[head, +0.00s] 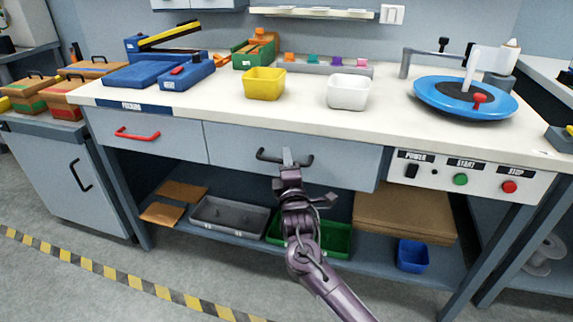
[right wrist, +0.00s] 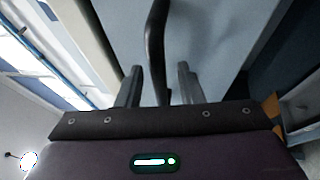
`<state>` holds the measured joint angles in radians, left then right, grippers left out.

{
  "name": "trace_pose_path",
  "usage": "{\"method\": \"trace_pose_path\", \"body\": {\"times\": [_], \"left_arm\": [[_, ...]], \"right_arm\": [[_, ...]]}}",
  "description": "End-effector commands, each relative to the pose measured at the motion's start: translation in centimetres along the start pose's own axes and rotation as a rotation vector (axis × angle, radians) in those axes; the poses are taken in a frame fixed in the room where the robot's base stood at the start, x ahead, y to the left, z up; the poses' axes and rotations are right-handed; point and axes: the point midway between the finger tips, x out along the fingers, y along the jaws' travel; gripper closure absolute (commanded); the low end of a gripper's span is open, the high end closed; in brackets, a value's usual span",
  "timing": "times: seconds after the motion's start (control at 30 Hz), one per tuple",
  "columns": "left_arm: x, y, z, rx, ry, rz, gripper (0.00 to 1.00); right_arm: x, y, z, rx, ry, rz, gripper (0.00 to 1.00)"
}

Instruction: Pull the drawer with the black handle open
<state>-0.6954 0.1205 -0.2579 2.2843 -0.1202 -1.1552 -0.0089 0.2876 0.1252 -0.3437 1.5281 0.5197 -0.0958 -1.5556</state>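The drawer with the black handle (head: 266,156) is the grey front (head: 340,163) in the middle of the workbench. It looks shut, flush under the worktop. My right gripper (head: 287,156) is at the handle, coming from the front and below. In the right wrist view, the black handle (right wrist: 155,45) lies between the two fingers of my right gripper (right wrist: 158,82). The fingers are apart, with a gap on each side of the handle. My left gripper is not in view.
A drawer with a red handle (head: 137,134) is to the left. A control panel (head: 470,178) with buttons is to the right. A yellow bin (head: 264,84) and a white bin (head: 348,92) stand on the worktop. Trays, including a grey one (head: 229,217), lie on the lower shelf.

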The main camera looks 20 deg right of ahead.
Motion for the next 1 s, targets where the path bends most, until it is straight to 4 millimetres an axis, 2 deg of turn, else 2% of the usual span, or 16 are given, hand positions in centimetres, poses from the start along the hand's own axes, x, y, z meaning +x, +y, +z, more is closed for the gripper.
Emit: {"method": "trace_pose_path", "body": {"times": [0.27,0.53,1.0], "left_arm": [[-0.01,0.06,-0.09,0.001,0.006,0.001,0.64],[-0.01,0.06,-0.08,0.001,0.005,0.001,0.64],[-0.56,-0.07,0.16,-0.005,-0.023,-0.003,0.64]], "right_arm": [[0.22,-0.02,-0.02,0.001,0.001,-0.001,0.66],[0.2,-0.03,-0.03,0.001,0.001,-0.001,1.0],[-0.26,0.23,-0.22,0.001,0.002,-0.002,1.0]]}}
